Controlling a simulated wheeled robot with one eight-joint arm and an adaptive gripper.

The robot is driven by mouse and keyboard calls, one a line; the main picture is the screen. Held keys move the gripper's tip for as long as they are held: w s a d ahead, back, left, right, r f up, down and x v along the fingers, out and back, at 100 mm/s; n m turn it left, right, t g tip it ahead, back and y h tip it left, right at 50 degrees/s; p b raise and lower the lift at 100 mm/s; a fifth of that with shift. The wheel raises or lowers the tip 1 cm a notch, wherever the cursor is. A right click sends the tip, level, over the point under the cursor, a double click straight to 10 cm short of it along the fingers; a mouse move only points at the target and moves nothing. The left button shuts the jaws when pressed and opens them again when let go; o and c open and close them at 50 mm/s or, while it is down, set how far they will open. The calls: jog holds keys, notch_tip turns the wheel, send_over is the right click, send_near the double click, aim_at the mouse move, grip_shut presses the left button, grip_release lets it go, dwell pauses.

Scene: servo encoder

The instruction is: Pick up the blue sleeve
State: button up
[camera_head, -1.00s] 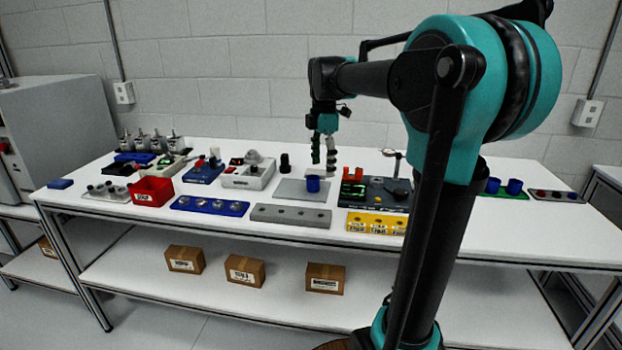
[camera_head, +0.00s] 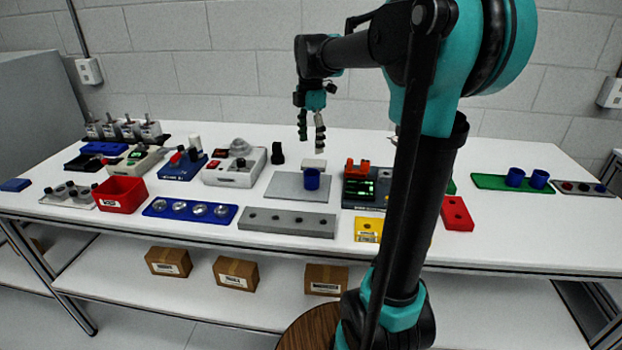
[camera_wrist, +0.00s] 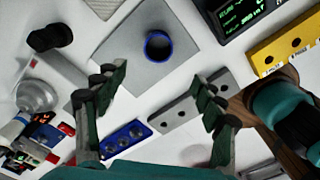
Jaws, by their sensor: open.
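A blue sleeve (camera_head: 312,179) stands upright on a flat grey plate (camera_head: 284,187) in the middle of the table. In the wrist view the sleeve (camera_wrist: 159,46) shows as a dark ring with a blue rim on the plate (camera_wrist: 112,58). Two more blue sleeves, one (camera_head: 515,177) and another (camera_head: 539,179), stand on a green tray (camera_head: 487,181) at the right. My gripper (camera_head: 311,138) is open and empty, fingers down, above and behind the plate. In the wrist view its fingers (camera_wrist: 158,85) are spread apart, and the sleeve lies beyond the gap between them.
A grey bar with holes (camera_head: 287,222) lies in front of the plate. A dark device with a green screen (camera_head: 366,189) stands close right of the sleeve. A white and grey fixture (camera_head: 236,170) and a black knob (camera_head: 278,154) stand to the left. A red bin (camera_head: 121,194) is farther left.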

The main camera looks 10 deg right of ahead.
aim_at(312, 179)
notch_tip(312, 179, down, 8)
jog(key=shift+f, duration=0.1)
jog(key=shift+w+d+f, duration=0.1)
jog(key=shift+w+f, duration=0.05)
jog(key=shift+f, duration=1.15)
jog(key=shift+w+d+f, duration=0.1)
jog(key=shift+w+f, duration=0.05)
jog(key=shift+f, duration=1.15)
jog(key=c, duration=1)
jog(key=shift+o, duration=0.2)
